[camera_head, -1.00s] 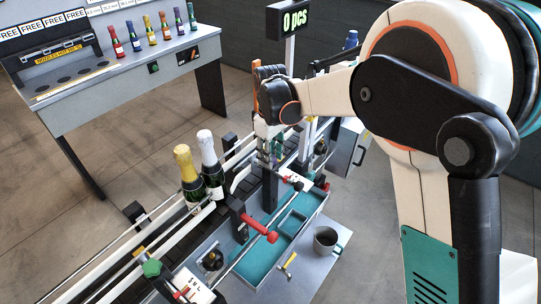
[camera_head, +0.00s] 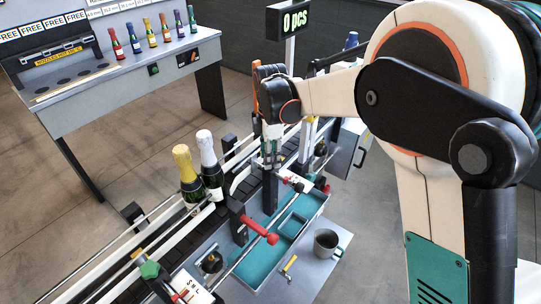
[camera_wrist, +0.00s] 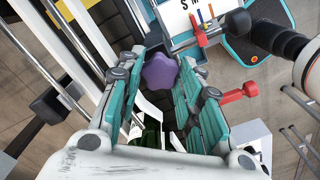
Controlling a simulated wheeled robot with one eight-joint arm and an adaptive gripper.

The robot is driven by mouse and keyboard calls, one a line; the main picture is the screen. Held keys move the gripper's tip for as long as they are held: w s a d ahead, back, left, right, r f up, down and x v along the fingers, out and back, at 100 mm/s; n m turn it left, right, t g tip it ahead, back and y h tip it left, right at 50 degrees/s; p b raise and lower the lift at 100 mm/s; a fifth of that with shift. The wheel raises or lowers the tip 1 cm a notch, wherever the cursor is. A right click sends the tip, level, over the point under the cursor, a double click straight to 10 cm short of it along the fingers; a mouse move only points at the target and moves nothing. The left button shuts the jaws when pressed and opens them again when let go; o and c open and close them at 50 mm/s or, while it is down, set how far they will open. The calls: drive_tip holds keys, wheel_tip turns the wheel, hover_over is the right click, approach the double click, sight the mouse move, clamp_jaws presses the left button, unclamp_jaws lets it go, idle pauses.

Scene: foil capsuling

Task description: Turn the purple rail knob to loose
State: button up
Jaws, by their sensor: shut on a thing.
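The purple rail knob (camera_wrist: 160,72) is a lobed knob in the wrist view, at the far end of my gripper (camera_wrist: 158,68). The teal fingers stand on either side of it and my gripper is shut on it. In the head view my gripper (camera_head: 271,152) points down over the conveyor rails. There the knob is mostly hidden by the fingers, and its setting cannot be read.
A scale plate with a red pointer (camera_wrist: 200,32) lies just beyond the knob. A red-handled lever (camera_head: 262,240) and a teal tray (camera_head: 248,278) are close by. Two foil-topped bottles (camera_head: 187,172) stand on the conveyor to the left. A mug (camera_head: 326,243) stands at the right.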

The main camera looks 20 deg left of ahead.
drive_tip(key=shift+n, duration=0.8)
drive_tip(key=o, duration=1.1)
drive_tip(key=shift+c, duration=0.2)
wheel_tip(320, 180, up, 12)
